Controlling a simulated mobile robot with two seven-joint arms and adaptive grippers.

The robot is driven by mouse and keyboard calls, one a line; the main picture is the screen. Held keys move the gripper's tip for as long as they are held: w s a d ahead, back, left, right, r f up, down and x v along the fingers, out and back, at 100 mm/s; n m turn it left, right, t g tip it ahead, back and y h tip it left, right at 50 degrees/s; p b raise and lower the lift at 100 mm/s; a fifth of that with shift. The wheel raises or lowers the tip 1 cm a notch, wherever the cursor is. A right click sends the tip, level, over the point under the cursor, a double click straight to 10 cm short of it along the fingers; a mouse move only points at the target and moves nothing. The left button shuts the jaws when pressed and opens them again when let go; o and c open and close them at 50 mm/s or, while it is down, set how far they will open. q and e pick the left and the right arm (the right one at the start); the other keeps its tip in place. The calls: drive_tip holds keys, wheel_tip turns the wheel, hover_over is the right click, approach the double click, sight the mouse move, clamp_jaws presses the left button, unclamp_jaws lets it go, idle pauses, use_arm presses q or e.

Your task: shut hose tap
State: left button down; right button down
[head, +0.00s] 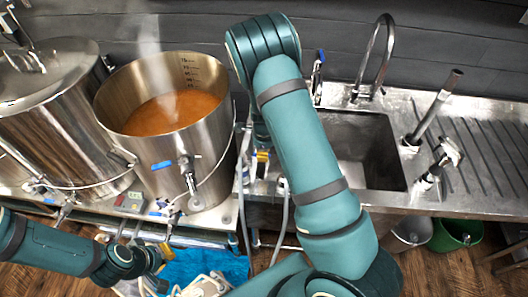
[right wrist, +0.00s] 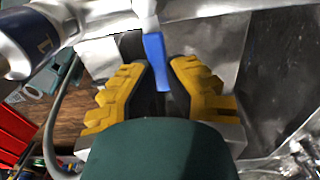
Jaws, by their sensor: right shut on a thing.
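In the right wrist view, a blue lever (right wrist: 156,60), apparently the hose tap's handle, stands between the yellow fingers of my right gripper (right wrist: 161,82), which is shut on it. The tap body is mostly hidden by the fingers. In the head view my right gripper (head: 262,160) is partly hidden by my own arm, between the open kettle and the sink; the lever cannot be made out there. A pale hose (head: 284,222) hangs down nearby. My left gripper (head: 160,257) is low at the left, too small and cluttered to show its jaws.
An open steel kettle (head: 215,130) of brown liquid stands left of my right gripper, beside a lidded kettle (head: 60,125). A sink (head: 392,150) with a curved faucet (head: 388,50) is at right. Green (head: 458,234) and grey (head: 408,234) buckets stand below it.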

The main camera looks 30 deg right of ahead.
drive_tip(key=shift+s+a+f, duration=0.1)
drive_tip(key=shift+s+f, duration=0.15)
drive_tip(key=c, duration=0.9)
unclamp_jaws()
drive_tip(key=shift+w, duration=0.1)
drive_tip(key=shift+r, duration=0.1)
drive_tip(key=shift+r, duration=0.1)
drive_tip(key=shift+w+r, duration=0.1)
drive_tip(key=shift+r, duration=0.1)
wheel_tip(320, 180, up, 12)
drive_tip(key=shift+f, duration=0.25)
drive_tip(key=shift+f, duration=0.1)
